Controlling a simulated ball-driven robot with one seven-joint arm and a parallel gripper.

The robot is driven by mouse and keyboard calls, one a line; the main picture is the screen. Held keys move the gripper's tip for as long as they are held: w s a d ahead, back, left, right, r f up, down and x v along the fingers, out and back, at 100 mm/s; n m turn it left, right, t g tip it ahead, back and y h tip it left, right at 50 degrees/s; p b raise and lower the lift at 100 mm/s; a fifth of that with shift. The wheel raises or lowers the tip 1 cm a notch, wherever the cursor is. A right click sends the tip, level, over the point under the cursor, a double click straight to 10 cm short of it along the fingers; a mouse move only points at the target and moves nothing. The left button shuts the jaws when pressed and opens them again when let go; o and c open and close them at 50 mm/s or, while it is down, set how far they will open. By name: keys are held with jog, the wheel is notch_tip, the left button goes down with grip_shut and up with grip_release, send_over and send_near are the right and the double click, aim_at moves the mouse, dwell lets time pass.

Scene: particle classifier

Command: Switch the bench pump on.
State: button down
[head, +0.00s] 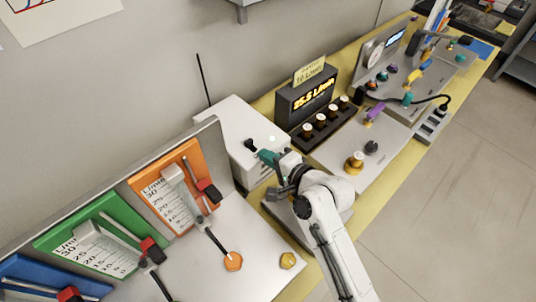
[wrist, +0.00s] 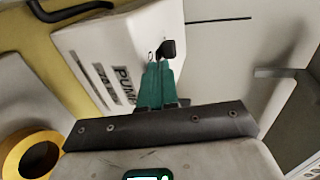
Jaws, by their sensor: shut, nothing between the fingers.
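The bench pump is a white box (head: 232,118) against the wall in the head view. It also shows in the wrist view (wrist: 105,50), with dark lettering that reads "PUMP". A small black toggle switch (head: 249,143) sits on its top. In the wrist view the switch (wrist: 167,48) is just beyond the fingertips. My gripper (head: 266,156) has teal fingers and is shut and empty. Its tips (wrist: 157,66) are close beside the switch; I cannot tell if they touch it. The switch's base is partly hidden by the fingers.
Orange (head: 180,190), green (head: 95,245) and blue (head: 40,280) flow-meter panels stand left of the pump. A dark display (head: 308,97) reading about 35.5 L/min stands to its right. A thin black rod (head: 203,80) rises behind the pump.

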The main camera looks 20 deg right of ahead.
jog(key=b+v, duration=0.1)
jog(key=v, duration=0.9)
jog(key=shift+b, duration=0.35)
jog(key=shift+w+f, duration=0.1)
